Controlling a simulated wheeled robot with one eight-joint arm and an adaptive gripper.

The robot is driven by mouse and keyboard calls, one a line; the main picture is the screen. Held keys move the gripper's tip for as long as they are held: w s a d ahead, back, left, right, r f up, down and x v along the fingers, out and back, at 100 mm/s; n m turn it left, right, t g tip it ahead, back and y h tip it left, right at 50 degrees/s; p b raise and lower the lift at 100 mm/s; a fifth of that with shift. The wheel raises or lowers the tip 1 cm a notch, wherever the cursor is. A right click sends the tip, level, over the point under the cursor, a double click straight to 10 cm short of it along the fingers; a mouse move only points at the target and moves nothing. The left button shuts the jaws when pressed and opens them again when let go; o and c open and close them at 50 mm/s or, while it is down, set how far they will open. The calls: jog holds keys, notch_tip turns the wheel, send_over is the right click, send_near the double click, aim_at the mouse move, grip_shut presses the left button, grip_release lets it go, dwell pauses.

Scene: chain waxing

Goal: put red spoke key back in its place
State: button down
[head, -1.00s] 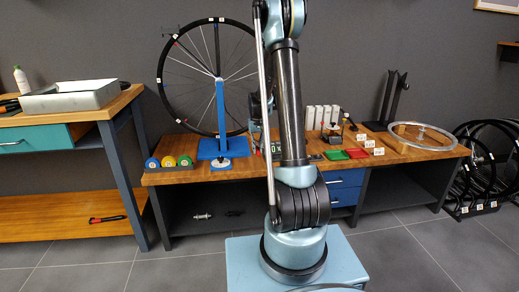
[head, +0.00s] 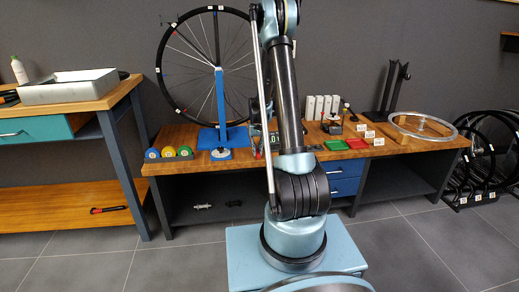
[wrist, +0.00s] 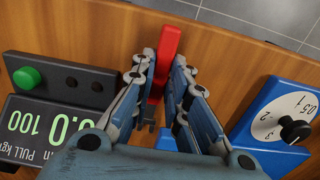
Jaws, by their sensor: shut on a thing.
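In the wrist view the red spoke key (wrist: 167,45) shows as a long red bar over the wooden bench, between the fingertips of my gripper (wrist: 165,62). My gripper is shut on it. The lower part of the bar is partly hidden by the fingers, and a dark piece shows below it. Whether it touches the bench cannot be told. In the head view my arm hides most of the gripper, and I cannot make out the key clearly. Its place cannot be picked out for certain.
A pull gauge (wrist: 45,125) with a green display lies left of my gripper, a blue dial box (wrist: 275,120) to the right. The bench's front edge is close. The bench also holds a wheel stand (head: 221,105), three coloured round things (head: 168,152), a green tray (head: 337,146) and a red tray (head: 357,143).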

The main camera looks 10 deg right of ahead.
aim_at(257, 151)
jog(key=shift+f, duration=0.15)
jog(key=c, duration=1.5)
grip_release()
notch_tip(257, 151, up, 11)
jog(key=s+r, duration=0.9)
jog(key=s, duration=0.1)
jog(key=s+r+t, duration=0.1)
jog(key=s+r, duration=0.3)
jog(key=s, duration=0.9)
jog(key=shift+t, duration=0.6)
jog(key=s+f, duration=0.2)
jog(key=s, duration=0.5)
jog(key=s+d+f, duration=0.1)
jog(key=s+f, duration=0.1)
jog(key=s, duration=0.5)
jog(key=s+f, duration=0.3)
jog(key=s, duration=0.4)
jog(key=shift+d, duration=0.15)
